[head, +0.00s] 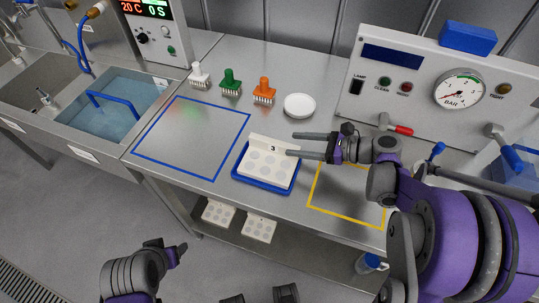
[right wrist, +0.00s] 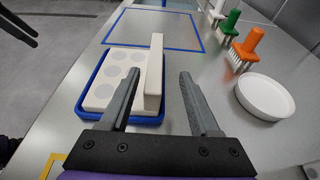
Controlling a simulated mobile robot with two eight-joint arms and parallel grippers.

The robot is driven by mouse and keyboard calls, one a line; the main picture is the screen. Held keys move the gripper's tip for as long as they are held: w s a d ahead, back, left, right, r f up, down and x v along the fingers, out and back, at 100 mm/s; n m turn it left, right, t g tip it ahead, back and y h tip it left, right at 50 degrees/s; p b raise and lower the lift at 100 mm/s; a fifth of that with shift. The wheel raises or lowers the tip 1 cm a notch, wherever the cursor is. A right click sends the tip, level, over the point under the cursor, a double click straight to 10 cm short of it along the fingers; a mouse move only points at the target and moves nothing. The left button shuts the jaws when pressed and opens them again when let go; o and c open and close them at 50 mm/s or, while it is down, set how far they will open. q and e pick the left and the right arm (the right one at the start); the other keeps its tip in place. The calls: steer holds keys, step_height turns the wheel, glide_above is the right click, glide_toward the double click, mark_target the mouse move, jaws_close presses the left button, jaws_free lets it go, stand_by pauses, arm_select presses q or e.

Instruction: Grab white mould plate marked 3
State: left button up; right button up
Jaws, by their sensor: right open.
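The white mould plate marked 3 (head: 266,169) lies in a blue tray (head: 239,178) on the steel table. It has round wells and a raised upright flange along its back edge, bearing the 3. In the right wrist view the plate (right wrist: 102,97) shows its wells, and the flange stands up between my finger lines. My right gripper (head: 292,144) is open and empty at the right end of the flange, one finger on each side in the picture; contact cannot be told. My left gripper (head: 178,251) is low at the front, away from the plate; its jaw opening is unclear.
A white round dish (head: 299,105) and white, green (head: 230,82) and orange (head: 264,90) brushes stand behind. A gauge machine (head: 430,85) stands at the back right. Blue (head: 180,178) and yellow (head: 345,217) outlines flank the tray. More mould plates (head: 259,229) lie on the lower shelf.

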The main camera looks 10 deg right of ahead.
mark_target(282, 144)
steer(key=x, duration=0.2)
steer(key=shift+a, duration=0.25)
steer(key=x, duration=0.3)
steer(key=shift+a, duration=0.45)
steer(key=shift+w+a+f, duration=0.15)
steer(key=shift+w+a, duration=0.15)
steer(key=shift+a, duration=0.1)
jaws_close()
stand_by(0.5)
